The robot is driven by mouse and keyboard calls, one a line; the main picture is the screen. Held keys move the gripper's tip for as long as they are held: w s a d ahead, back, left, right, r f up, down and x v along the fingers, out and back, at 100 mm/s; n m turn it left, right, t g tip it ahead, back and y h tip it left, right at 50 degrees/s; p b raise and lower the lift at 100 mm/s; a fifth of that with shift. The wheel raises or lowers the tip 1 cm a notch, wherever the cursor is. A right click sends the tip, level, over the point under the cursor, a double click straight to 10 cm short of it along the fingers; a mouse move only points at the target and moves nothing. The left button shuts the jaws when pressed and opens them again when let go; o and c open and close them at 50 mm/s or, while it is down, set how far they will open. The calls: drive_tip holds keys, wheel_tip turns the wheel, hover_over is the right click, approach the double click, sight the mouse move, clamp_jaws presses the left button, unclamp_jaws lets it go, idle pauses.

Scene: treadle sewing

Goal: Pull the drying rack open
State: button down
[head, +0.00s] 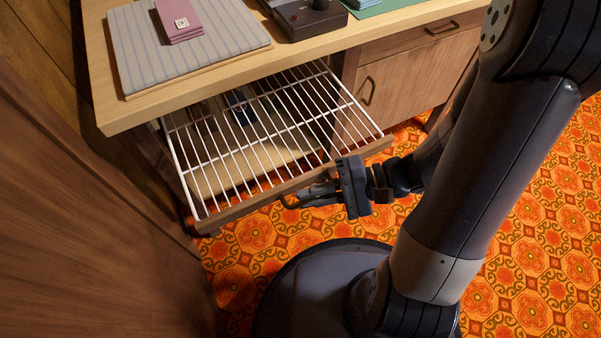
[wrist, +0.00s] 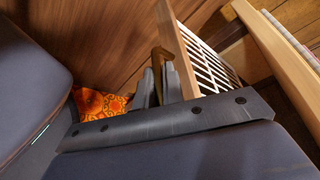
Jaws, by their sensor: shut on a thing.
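The drying rack (head: 262,135) is a white wire grid with a wooden front rail (head: 238,211). It sticks out from under the tabletop over the patterned floor. Its wires also show in the wrist view (wrist: 209,62), behind the wooden front. A dark curved handle (head: 291,203) is on the front rail; it looks brass-brown in the wrist view (wrist: 157,66). My gripper (head: 316,194) is at the front of the rail with its fingers shut on the handle. In the wrist view the fingers (wrist: 157,85) close around the handle, and their lower part is hidden by my wrist.
The wooden table (head: 310,47) above carries a striped cloth board (head: 150,57), a pink folded piece (head: 179,20) and a dark device (head: 305,16). A cabinet with a handled door (head: 400,78) stands right of the rack. A wooden panel (head: 90,220) rises close on the left.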

drive_tip(key=shift+s+d, duration=0.4)
drive_tip(key=shift+s, duration=0.25)
drive_tip(key=c, duration=1.8)
unclamp_jaws()
drive_tip(key=shift+w+d, duration=0.1)
drive_tip(key=p+v, duration=0.2)
drive_tip(key=v, duration=0.8)
drive_tip(key=shift+d+p, duration=0.35)
drive_tip(key=shift+p, duration=0.05)
drive_tip(key=b+x, duration=0.3)
drive_tip(key=x, duration=0.8)
drive_tip(key=shift+w, duration=0.15)
